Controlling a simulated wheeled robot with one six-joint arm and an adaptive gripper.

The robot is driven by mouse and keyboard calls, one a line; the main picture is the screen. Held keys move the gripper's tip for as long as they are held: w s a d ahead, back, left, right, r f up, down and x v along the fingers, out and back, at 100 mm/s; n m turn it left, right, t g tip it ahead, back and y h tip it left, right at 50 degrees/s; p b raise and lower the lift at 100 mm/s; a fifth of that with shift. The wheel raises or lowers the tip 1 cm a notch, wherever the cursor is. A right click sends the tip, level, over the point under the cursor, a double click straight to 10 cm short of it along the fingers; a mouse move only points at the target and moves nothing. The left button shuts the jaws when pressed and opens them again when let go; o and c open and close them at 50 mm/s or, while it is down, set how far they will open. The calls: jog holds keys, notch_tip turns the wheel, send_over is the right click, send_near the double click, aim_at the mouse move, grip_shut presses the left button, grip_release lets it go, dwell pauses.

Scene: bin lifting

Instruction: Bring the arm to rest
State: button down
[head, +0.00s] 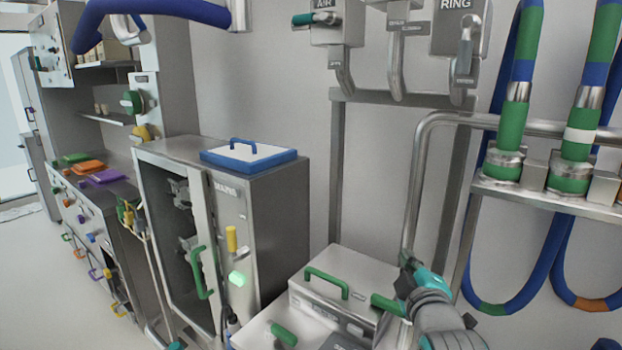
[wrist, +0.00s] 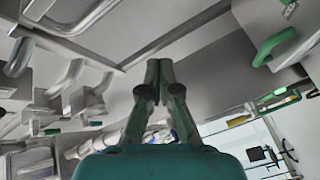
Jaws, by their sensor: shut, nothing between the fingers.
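My gripper (wrist: 159,68) shows in the wrist view with its two dark green fingers together and nothing between them. The fingertips point at a plain grey surface and appear apart from it. In the head view my arm (head: 440,315) stands at the lower right, grey with teal parts, beside a steel box with green handles (head: 345,285). The fingers are hard to make out there.
A steel cabinet (head: 270,215) with an open door stands left of the arm, a blue-rimmed white lid (head: 250,157) on top. Blue and green hoses (head: 515,80) and a metal rail (head: 480,120) are close at the right. Open floor (head: 50,290) lies at the left.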

jog(key=s+f+m+g, duration=0.1)
jog(key=s+f+m, duration=0.2)
jog(key=s+f, duration=0.9)
jog(key=s+f+m, duration=0.2)
jog(key=s+f, duration=0.8)
jog(key=f, duration=0.4)
jog(key=s+f+m+g+y, duration=0.1)
jog(key=s+m, duration=0.5)
jog(key=s, duration=2.2)
jog(key=shift+s+f+g, duration=0.25)
jog(key=shift+f+g, duration=0.05)
jog(key=shift+f, duration=0.05)
jog(key=shift+a, duration=0.1)
